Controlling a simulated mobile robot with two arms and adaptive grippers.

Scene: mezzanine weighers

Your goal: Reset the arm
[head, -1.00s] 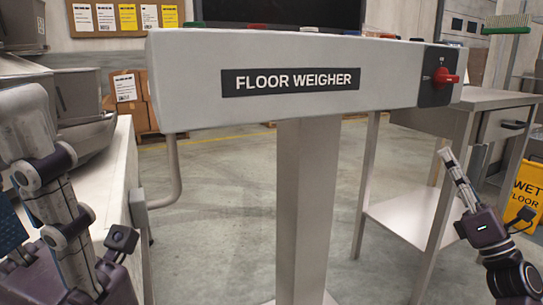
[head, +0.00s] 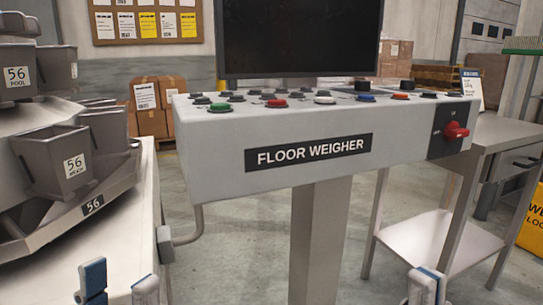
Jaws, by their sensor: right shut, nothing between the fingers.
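My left gripper (head: 118,287) shows at the bottom left of the head view, with only its two blue-and-grey fingertips in sight. The fingertips stand apart with nothing seen between them, so it is open. My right gripper (head: 427,286) shows at the bottom edge, right of the weigher's post, with its fingertips together and empty. The rest of both arms is out of the picture. Both grippers show low in front of the floor weigher console (head: 215,171).
The console has coloured buttons, a red rotary switch (head: 456,131) and a dark monitor (head: 299,38). A multi-bin weigher (head: 68,165) stands on the left counter (head: 120,238). A steel table (head: 508,131) and a yellow wet-floor sign (head: 533,222) are at right. Cardboard boxes (head: 156,104) are behind.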

